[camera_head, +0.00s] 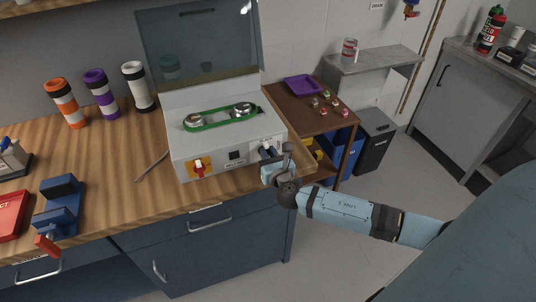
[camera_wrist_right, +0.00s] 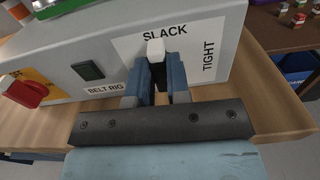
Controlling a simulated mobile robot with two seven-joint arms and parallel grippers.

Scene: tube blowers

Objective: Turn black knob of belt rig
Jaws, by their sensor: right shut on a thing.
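The belt rig (camera_head: 225,140) is a light grey box on the wooden bench, with a green belt (camera_head: 220,116) around two metal pulleys and a raised clear cover behind. In the right wrist view its front panel carries a white label (camera_wrist_right: 125,50) reading SLACK at the top and TIGHT at the right. My right gripper (camera_wrist_right: 163,75) is at this label, shut on the knob. The blue fingers hide most of the knob; a pale end (camera_wrist_right: 155,48) shows above them, pointing up toward SLACK. My left gripper is not in view.
A red switch (camera_wrist_right: 24,92) on a yellow plate and a dark button (camera_wrist_right: 88,71) sit left of the knob.

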